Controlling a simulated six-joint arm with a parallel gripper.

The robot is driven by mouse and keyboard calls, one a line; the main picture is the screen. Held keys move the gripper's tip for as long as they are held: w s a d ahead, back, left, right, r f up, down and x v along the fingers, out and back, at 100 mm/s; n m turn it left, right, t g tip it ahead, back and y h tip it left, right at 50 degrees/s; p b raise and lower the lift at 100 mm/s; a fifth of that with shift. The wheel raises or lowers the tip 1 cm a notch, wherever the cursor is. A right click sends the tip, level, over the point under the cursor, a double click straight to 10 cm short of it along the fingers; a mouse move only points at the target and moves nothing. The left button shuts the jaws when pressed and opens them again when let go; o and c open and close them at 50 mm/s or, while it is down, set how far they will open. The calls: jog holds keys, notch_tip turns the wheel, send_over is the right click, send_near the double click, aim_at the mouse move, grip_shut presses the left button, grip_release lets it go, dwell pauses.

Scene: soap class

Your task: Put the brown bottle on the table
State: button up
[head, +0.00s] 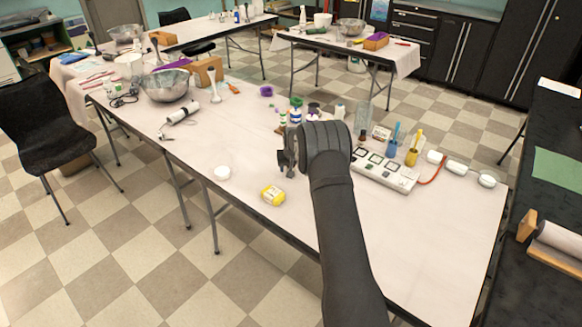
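My gripper (286,161) is over the middle of the white table (250,235), with its fingers toward the left. The wrist hides part of it, and it is too small to tell whether it is open, shut or holding something. A small dark brown shape (363,137), possibly the brown bottle, shows just right of my wrist, behind the white power strip. I cannot make out its form clearly. Several small bottles with green and blue caps (295,115) stand behind my gripper.
The power strip (385,172), a blue holder (393,140) and a yellow holder (413,149) are to the right. A metal bowl (166,86) stands left.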

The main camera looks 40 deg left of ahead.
jog(key=shift+s+d+r, duration=0.1)
jog(key=shift+r, duration=0.45)
jog(key=v, duration=1.1)
jog(key=x, duration=1.2)
jog(key=shift+s+d+r, duration=0.1)
jog(key=shift+r, duration=0.1)
